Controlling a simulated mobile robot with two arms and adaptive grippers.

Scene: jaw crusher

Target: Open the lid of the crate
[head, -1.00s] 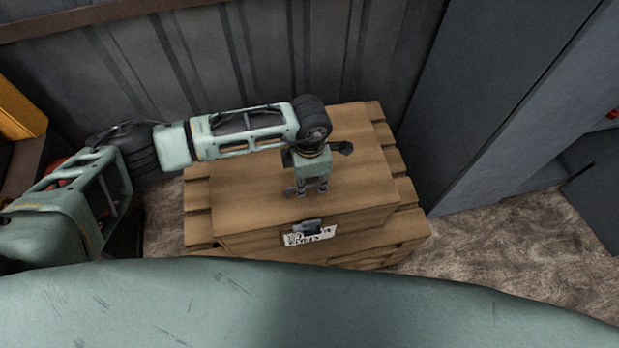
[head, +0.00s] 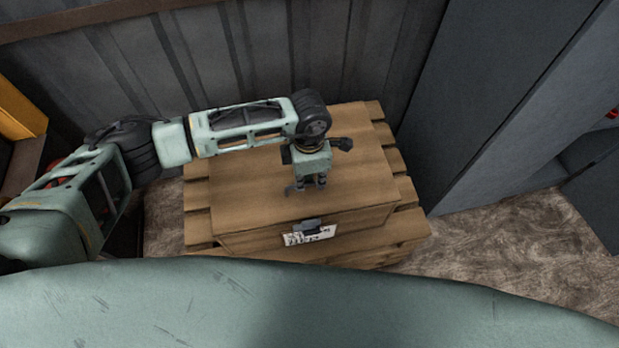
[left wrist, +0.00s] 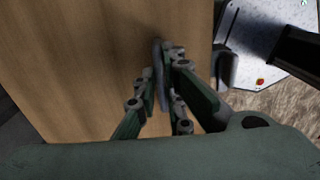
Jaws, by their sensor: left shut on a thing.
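The wooden crate (head: 262,240) stands low in front of me. Its brown lid (head: 245,190) lies flat on it. A small dark latch (head: 307,225) sits at the middle of the front edge, above a white label (head: 309,236); the latch also shows in the left wrist view (left wrist: 226,66). My left gripper (head: 308,186) points down at the lid, behind the latch. In the left wrist view, its fingers (left wrist: 165,90) are closed around a thin dark grey piece on the lid, seemingly a handle. The fingers hide most of it. My right gripper is out of view.
Wooden slats (head: 398,178) stick out around the crate's base. A ribbed dark wall (head: 270,60) rises close behind it, and a grey panel (head: 490,120) stands to the right. Brown floor (head: 500,225) is free at the front right.

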